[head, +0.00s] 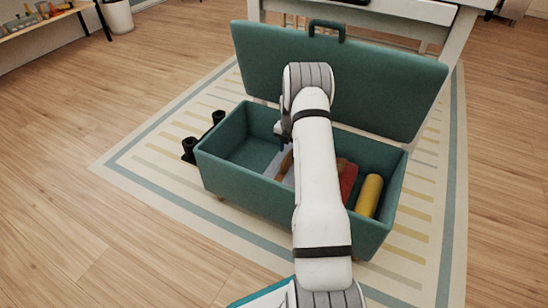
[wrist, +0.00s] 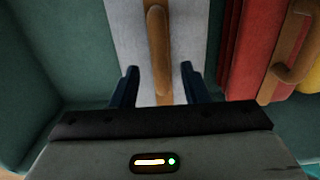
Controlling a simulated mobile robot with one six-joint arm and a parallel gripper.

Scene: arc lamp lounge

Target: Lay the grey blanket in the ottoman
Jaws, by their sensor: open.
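The teal ottoman (head: 240,185) stands open, its lid (head: 400,92) tilted up at the back. The grey blanket (wrist: 125,35) is a pale grey folded piece with a wooden handle (wrist: 157,40) along its top. It lies inside the ottoman, and only a sliver (head: 277,167) shows beside my arm in the head view. My gripper (wrist: 158,75) is open over the blanket, with one finger on each side of the handle. A gap shows between each finger and the handle. In the head view my arm hides most of the gripper.
A red item (wrist: 253,40) with a wooden handle lies right of the blanket in the ottoman, with a yellow roll (head: 370,195) beyond it. The ottoman's left part (head: 250,140) is empty. A black dumbbell-like object (head: 203,138) lies on the striped rug (head: 140,160).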

